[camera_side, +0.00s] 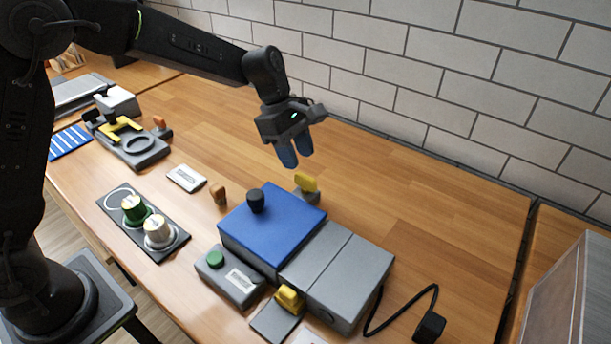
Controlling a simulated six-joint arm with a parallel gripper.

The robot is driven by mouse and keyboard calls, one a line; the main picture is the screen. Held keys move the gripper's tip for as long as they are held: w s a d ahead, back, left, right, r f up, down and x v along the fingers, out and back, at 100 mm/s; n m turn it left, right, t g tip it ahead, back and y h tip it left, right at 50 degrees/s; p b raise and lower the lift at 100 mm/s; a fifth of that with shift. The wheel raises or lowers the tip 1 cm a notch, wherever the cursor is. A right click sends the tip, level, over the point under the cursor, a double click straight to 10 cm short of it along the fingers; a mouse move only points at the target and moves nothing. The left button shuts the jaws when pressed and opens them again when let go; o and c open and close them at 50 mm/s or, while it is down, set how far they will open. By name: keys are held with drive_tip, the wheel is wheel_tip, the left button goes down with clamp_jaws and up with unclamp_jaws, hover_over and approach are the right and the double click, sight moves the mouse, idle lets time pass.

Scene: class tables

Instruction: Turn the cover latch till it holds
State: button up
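A grey box with a blue cover (276,225) stands on the wooden table; the cover lies flat and has a black knob (256,200) on top. A yellow block on a grey mount (306,183) stands just behind the cover. Another yellow piece (289,299) sits on a grey plate at the box's front. I cannot tell which yellow part is the cover latch. My gripper (297,160) is in the air above and behind the cover, blue fingertips pointing down, a narrow gap between them. It is empty and touches nothing.
A panel with green and cream knobs (147,220) and a grey box with a green button (231,274) stand left of the covered box. A black cable and plug (429,326) lie at right. The table behind and right of the box is clear up to the brick wall.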

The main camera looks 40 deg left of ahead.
sight(305, 176)
drive_tip(key=x, duration=0.5)
drive_tip(key=shift+d+f, duration=0.1)
drive_tip(key=shift+f, duration=0.3)
drive_tip(key=shift+c, duration=0.2)
clamp_jaws()
